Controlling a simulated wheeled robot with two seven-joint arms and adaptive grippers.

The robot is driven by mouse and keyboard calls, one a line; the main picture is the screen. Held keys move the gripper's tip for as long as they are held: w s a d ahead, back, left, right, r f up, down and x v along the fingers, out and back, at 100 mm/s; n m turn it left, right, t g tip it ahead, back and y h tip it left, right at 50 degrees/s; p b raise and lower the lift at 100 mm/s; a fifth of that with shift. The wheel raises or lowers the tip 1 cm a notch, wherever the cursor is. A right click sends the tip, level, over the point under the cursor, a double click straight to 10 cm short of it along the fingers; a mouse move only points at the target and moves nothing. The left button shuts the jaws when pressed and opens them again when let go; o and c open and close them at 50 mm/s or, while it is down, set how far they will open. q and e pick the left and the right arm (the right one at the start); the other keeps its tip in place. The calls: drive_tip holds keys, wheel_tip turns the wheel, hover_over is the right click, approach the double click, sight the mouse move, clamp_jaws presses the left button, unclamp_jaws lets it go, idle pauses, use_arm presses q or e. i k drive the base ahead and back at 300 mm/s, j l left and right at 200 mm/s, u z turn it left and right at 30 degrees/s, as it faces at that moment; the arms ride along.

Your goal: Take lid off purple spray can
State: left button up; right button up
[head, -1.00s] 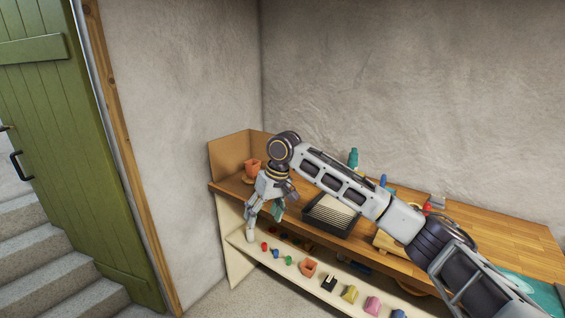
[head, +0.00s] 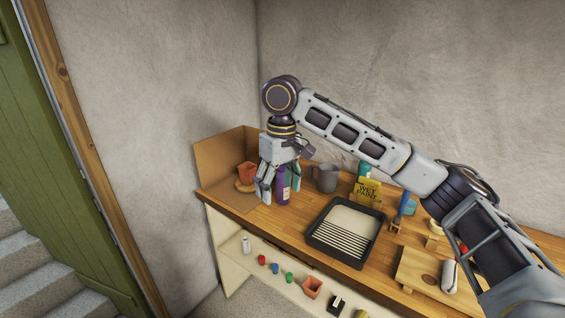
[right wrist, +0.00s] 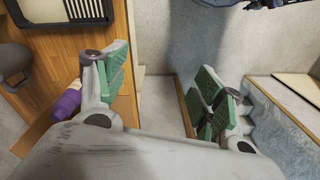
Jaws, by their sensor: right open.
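The purple spray can (head: 283,192) stands on the wooden bench, near its left end. The purple can (right wrist: 66,104) shows there at the left, outside the jaws and partly covered by a finger. My left gripper is not in view.
An orange pot (head: 248,172) stands left of the can, by a cardboard-coloured panel (head: 222,163). A grey jug (head: 326,178), a black paint tray (head: 315,234) and a yellow "WET PAINT" sign (head: 367,192) are to the right. A lower shelf (head: 226,232) holds small items.

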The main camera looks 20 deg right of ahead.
sight(281, 171)
drive_tip(key=i+l, duration=0.15)
drive_tip(key=i, duration=0.2)
drive_tip(key=i+l, duration=0.15)
drive_tip(key=i, duration=0.2)
drive_tip(key=i+l, duration=0.15)
drive_tip(key=i, duration=0.25)
